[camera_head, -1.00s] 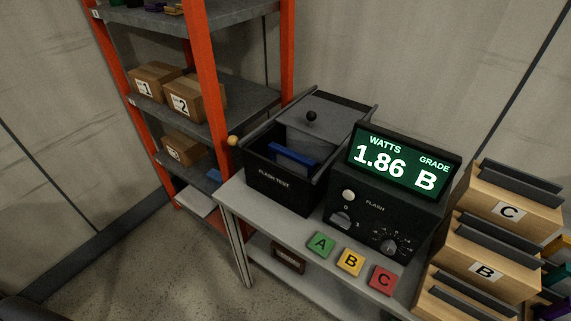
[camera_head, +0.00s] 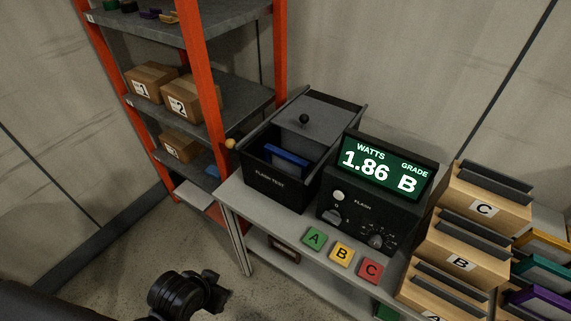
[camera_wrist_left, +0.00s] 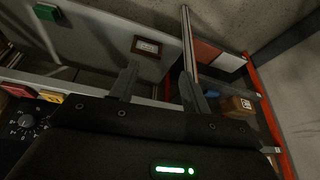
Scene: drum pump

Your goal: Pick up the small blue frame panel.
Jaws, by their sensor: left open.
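A blue framed panel (camera_head: 287,161) sits inside the open black FLASH TEST box (camera_head: 283,190) on the grey bench; its lower part is hidden by the box's front wall. My left gripper (camera_head: 215,292) is in front of the bench at the lower left, low and well apart from the box. In the left wrist view its two fingers (camera_wrist_left: 158,88) are spread with nothing between them. The panel in the box does not show in that view. My right gripper is not in view.
The tester display (camera_head: 381,168) reads 1.86 watts, grade B. Cards A (camera_head: 315,238), B (camera_head: 341,253) and C (camera_head: 370,270) lie along the bench's front. Wooden boxes (camera_head: 483,214) stand right. An orange-posted shelf (camera_head: 205,80) with cartons and a small blue item (camera_head: 212,171) stands left.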

